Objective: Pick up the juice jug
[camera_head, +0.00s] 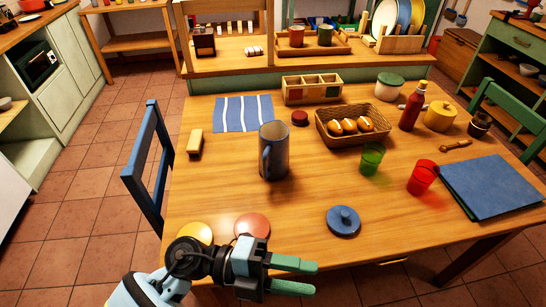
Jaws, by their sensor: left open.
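The juice jug appears to be the tall grey-blue jug (275,152) standing upright on the wooden table, left of the middle. Its handle is on its left side. My left gripper (303,277) is at the table's near edge, below and slightly right of the jug in the picture. Its green-tipped fingers point right and are apart, with nothing between them. It does not touch the jug. My right gripper is not in view.
A blue lid (343,221) and a red disc (252,225) lie near the front edge. A green glass (371,159), a red glass (422,177) and a bread basket (353,126) stand right of the jug. A blue chair (148,165) is at the left. Table left of the jug is mostly clear.

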